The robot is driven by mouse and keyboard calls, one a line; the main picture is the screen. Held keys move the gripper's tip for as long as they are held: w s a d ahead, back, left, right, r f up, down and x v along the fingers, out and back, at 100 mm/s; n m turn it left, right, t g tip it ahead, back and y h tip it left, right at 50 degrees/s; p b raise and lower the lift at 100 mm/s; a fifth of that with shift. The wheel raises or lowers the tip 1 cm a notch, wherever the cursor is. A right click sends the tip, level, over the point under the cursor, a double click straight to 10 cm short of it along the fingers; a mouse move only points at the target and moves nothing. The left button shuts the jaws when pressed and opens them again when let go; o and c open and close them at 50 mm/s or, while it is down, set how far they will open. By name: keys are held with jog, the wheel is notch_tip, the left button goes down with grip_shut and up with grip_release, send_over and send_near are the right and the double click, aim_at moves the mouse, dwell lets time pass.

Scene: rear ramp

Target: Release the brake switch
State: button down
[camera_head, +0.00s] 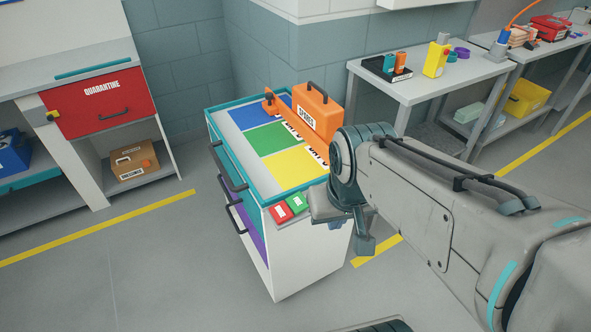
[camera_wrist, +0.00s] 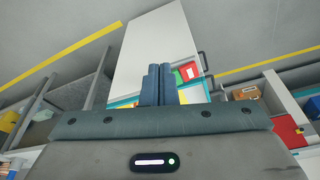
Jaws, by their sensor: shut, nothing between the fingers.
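A red switch block (camera_head: 281,213) and a green switch block (camera_head: 299,204) sit side by side on the near end of a white cart (camera_head: 312,262). Each has a small pale mark, too small to read, so I cannot tell which one is the brake switch. In the wrist view the red block (camera_wrist: 178,77) and the green block (camera_wrist: 189,72) show just right of my gripper (camera_wrist: 157,70). My gripper is shut, empty and apart from both blocks. In the head view my wrist is just right of the cart's near end, and the fingertips are hard to make out.
The cart top carries blue, green and yellow mats and an orange case (camera_head: 317,113). Dark handles (camera_head: 229,167) stick out on its left side. A bench with a red QUARANTINE drawer (camera_head: 98,102) stands left. Grey tables (camera_head: 425,82) stand behind right. The floor in front left is clear.

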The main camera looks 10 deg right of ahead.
jog(key=w+a+f+n+g+h, duration=0.1)
jog(key=w, duration=0.8)
jog(key=w+a+f+n+g+h, duration=0.1)
jog(key=w+n, duration=0.1)
jog(key=w, duration=0.8)
jog(key=shift+w+a+f+n+b, duration=0.2)
jog(key=shift+a+f+n+b, duration=0.1)
jog(key=shift+b, duration=0.1)
jog(key=f, duration=0.4)
jog(key=d+f, duration=0.1)
jog(key=f, duration=0.4)
jog(key=d+f, duration=0.1)
jog(key=f, duration=0.3)
jog(key=shift+w+d+f, duration=0.25)
jog(key=shift+w+f, duration=0.15)
